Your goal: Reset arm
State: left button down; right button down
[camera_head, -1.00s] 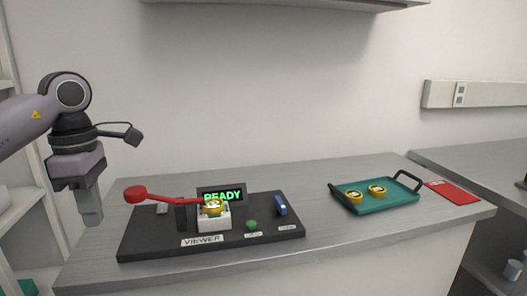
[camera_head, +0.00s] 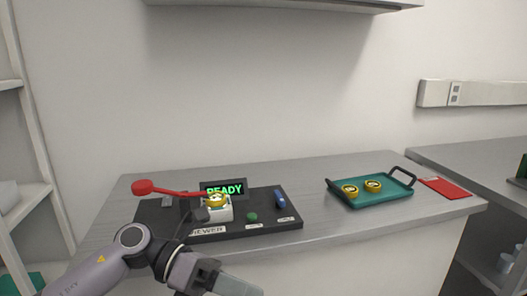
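The black instrument base (camera_head: 153,212) sits on the grey bench, with a label partly reading "VIEWER" at its front. A red arm (camera_head: 175,190) with a round red knob at its left end reaches right, nearly level, to a yellow round piece (camera_head: 216,200). That piece sits on a white block (camera_head: 222,214). A display (camera_head: 224,189) behind it reads "READY" in green. My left gripper (camera_head: 238,286) is low in front of the bench, below the base and apart from it, seen side-on; its finger opening cannot be made out. My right gripper is out of view.
A green button (camera_head: 252,217) and a blue switch (camera_head: 280,200) are on the base's right part. A teal tray (camera_head: 378,199) with two yellow round pieces (camera_head: 350,190) stands to the right, beside a red card (camera_head: 445,187). The bench between base and tray is clear.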

pick_arm(q)
jog(key=a+f+m+t+y, duration=0.25)
jog(key=f+m+t, duration=0.35)
jog(key=m, duration=0.6)
jog(key=w+a+f+m+t+y, duration=0.1)
jog(key=a+f+m+t, duration=0.2)
jog(key=m+t, duration=0.7)
jog(key=a+f+m+t+y, duration=0.25)
jog(key=f+m+t, duration=0.25)
jog(key=m, duration=0.9)
jog(key=s+a+f+n+g+y, duration=0.3)
jog(key=s+a+f+n, duration=0.1)
jog(key=s+f, duration=0.3)
jog(key=s+a+f+n+g+y, duration=0.3)
jog(key=s+a+f+n, duration=0.2)
jog(key=f, duration=0.4)
jog(key=shift+s+a+n+g+p, duration=0.25)
jog(key=shift+s+n+p, duration=0.2)
jog(key=shift+s, duration=0.6)
